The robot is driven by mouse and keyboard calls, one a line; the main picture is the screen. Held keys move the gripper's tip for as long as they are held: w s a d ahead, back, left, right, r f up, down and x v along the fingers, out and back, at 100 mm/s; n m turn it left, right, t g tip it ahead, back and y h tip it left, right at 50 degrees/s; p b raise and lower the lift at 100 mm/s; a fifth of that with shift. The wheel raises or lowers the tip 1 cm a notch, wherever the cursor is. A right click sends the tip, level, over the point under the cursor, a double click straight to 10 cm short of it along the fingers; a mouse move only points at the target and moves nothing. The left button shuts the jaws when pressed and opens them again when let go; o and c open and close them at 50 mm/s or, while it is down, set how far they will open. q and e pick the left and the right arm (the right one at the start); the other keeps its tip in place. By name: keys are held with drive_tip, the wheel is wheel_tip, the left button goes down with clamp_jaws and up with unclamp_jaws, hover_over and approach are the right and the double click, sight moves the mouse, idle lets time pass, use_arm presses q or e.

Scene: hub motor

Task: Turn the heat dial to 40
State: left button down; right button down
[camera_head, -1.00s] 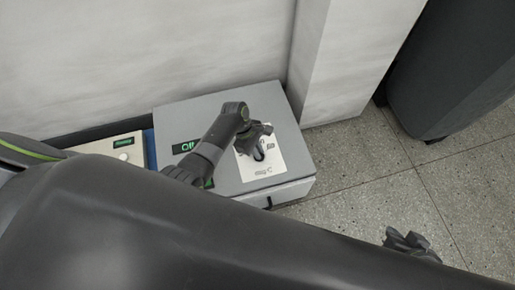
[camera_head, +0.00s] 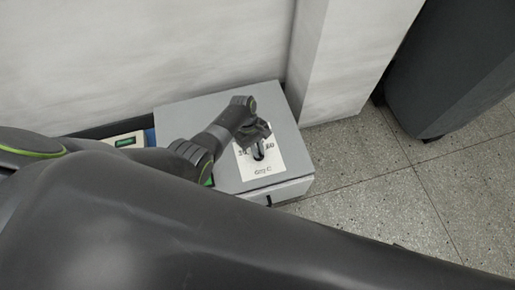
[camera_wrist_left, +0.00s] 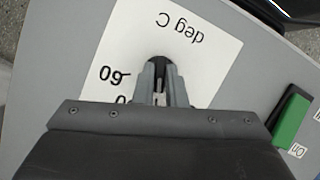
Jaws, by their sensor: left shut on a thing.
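The heat dial's white scale plate (camera_head: 262,163) lies on top of a grey box (camera_head: 185,112). In the left wrist view the plate (camera_wrist_left: 205,50) reads "deg C" and "60", upside down, with another number partly hidden. My left gripper (camera_head: 257,150) is over the plate. In the left wrist view its fingers (camera_wrist_left: 160,85) are shut on the dark dial knob (camera_wrist_left: 158,62), which shows only in part between the tips. The pointer and its exact reading are hidden. My right gripper is not in view.
A green switch (camera_wrist_left: 293,120) marked "On" sits on the box beside the plate. A cream box (camera_head: 128,140) with a small display stands to the left. A wall is behind, a dark cabinet (camera_head: 450,65) at right. The floor (camera_head: 380,190) between is clear.

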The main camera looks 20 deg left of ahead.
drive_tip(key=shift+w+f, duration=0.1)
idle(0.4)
use_arm(q)
drive_tip(key=c, duration=1.5)
unclamp_jaws()
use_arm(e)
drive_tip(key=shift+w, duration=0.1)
